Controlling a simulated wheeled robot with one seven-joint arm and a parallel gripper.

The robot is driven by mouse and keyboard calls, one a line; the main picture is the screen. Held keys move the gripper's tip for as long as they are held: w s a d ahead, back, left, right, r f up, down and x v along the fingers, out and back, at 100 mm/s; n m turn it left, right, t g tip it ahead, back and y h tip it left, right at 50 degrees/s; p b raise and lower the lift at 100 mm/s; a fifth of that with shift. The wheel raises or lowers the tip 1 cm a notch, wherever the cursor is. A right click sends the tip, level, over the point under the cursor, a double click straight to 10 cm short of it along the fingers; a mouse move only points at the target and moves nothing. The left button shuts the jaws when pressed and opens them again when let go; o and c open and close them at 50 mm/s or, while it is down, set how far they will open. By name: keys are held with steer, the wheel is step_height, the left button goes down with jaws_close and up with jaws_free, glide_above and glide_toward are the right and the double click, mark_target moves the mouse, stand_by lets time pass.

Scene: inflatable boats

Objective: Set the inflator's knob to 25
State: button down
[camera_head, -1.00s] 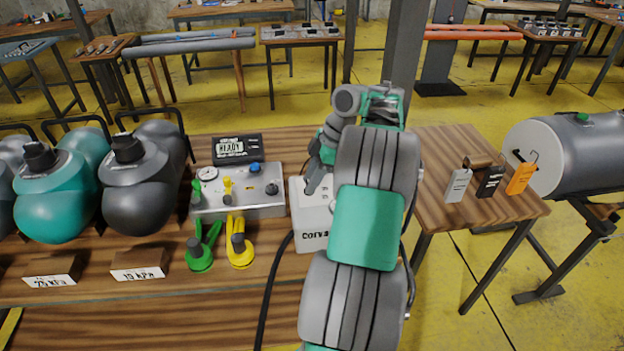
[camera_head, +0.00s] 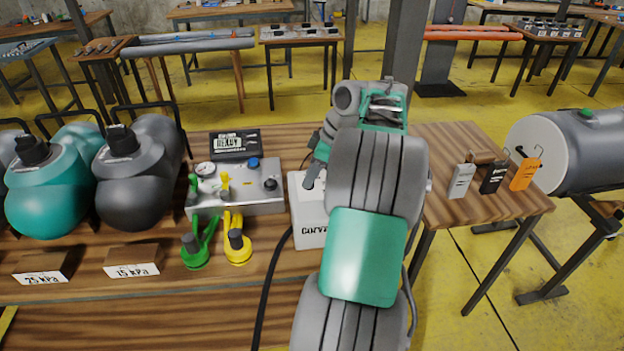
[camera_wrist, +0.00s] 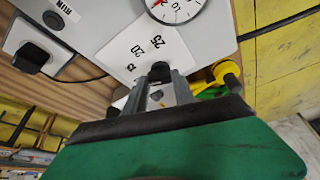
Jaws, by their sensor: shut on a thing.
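In the wrist view, my gripper (camera_wrist: 161,82) is shut on a small black knob (camera_wrist: 159,70). The knob sits beside a white scale plate (camera_wrist: 133,48) marked 15, 20 and 25 on the inflator's pale panel (camera_wrist: 105,22). The gripper hides most of the knob, and I cannot tell which number it points to. A round gauge (camera_wrist: 178,8) with a red needle is just above the plate. In the head view, my arm hides the gripper's tips and much of the white box (camera_head: 308,232) below it.
In the wrist view, another black knob (camera_wrist: 31,57) and a RUN label (camera_wrist: 66,8) are at left. In the head view, a metal gauge box (camera_head: 235,192), green (camera_head: 195,255) and yellow (camera_head: 238,247) fittings stand left of my arm. Tags (camera_head: 492,178) hang at right.

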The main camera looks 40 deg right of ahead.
steer(key=m+h+b, duration=0.1)
steer(key=m, duration=0.1)
steer(key=m+h+b, duration=0.1)
steer(key=m+b, duration=0.1)
steer(key=m, duration=0.1)
steer(key=shift+s+a+f+m+t, duration=0.15)
steer(key=shift+a+f+m+t, duration=0.05)
steer(key=shift+m+t, duration=0.1)
steer(key=m+h+b, duration=0.1)
steer(key=m, duration=0.1)
steer(key=m+h+b, duration=0.1)
steer(key=m, duration=0.2)
steer(key=shift+a+r+b, duration=0.1)
steer(key=shift+a+b, duration=0.1)
steer(key=shift+b, duration=0.2)
steer(key=m, duration=0.2)
steer(key=m+g+h, duration=0.1)
steer(key=m, duration=0.1)
steer(key=shift+a+r+m+h, duration=0.1)
steer(key=shift+m+h, duration=0.2)
steer(key=shift+m, duration=0.1)
steer(key=m+g+h+p, duration=0.1)
steer(key=m, duration=0.3)
steer(key=shift+g, duration=0.3)
steer(key=c, duration=1)
jaws_free()
steer(key=shift+c, duration=0.2)
